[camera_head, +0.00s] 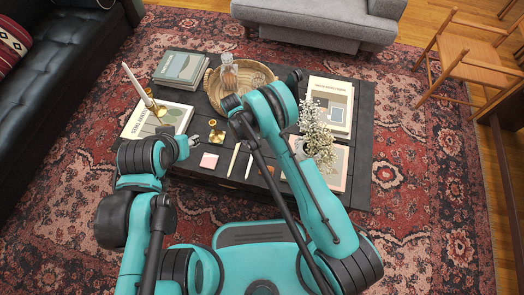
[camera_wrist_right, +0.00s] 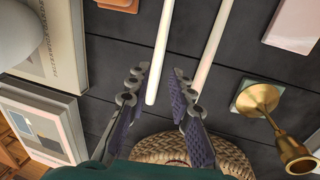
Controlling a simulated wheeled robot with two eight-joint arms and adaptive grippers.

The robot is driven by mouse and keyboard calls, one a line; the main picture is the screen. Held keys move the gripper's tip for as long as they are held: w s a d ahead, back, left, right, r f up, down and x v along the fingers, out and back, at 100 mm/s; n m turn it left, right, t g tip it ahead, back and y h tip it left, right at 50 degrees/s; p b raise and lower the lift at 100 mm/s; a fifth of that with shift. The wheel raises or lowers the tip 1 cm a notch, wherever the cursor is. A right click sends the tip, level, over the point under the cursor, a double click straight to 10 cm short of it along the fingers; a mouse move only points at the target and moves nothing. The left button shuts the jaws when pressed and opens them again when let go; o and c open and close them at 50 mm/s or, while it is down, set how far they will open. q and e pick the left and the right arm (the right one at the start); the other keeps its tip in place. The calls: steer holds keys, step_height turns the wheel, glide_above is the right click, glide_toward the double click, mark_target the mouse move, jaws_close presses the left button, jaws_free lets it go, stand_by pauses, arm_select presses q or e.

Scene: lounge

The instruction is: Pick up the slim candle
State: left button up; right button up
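Two pale, thin candles lie on the dark table (camera_head: 205,177). In the wrist view, one candle (camera_wrist_right: 163,35) runs between my right gripper's fingertips and the other (camera_wrist_right: 212,45) lies to the right of them. They also show in the head view as a left candle (camera_head: 234,158) and a right candle (camera_head: 249,164). My right gripper (camera_wrist_right: 160,72) is open above the table, with nothing clasped. Another tall candle (camera_head: 132,78) stands upright at the table's left. My left gripper (camera_head: 191,141) is near the table's front left; its finger opening is unclear.
A brass candle holder (camera_wrist_right: 262,98) stands beside the candles. A woven tray (camera_head: 211,88) with glassware is behind. Books (camera_head: 329,105) and a white-flowered plant (camera_head: 316,135) are on the right. More books (camera_head: 180,67) are at the back left. A pink block (camera_head: 209,160) lies in front.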

mark_target(253, 151)
steer(key=f, duration=0.1)
steer(key=f+b, duration=0.1)
steer(key=f, duration=0.1)
steer(key=shift+s+d, duration=0.15)
steer(key=shift+d, duration=0.05)
steer(key=f+b, duration=0.1)
steer(key=f, duration=0.1)
steer(key=d+f+b, duration=0.1)
steer(key=f+b, duration=0.1)
steer(key=f, duration=0.1)
steer(key=shift+s, duration=0.2)
steer(key=shift+r, duration=0.1)
jaws_close()
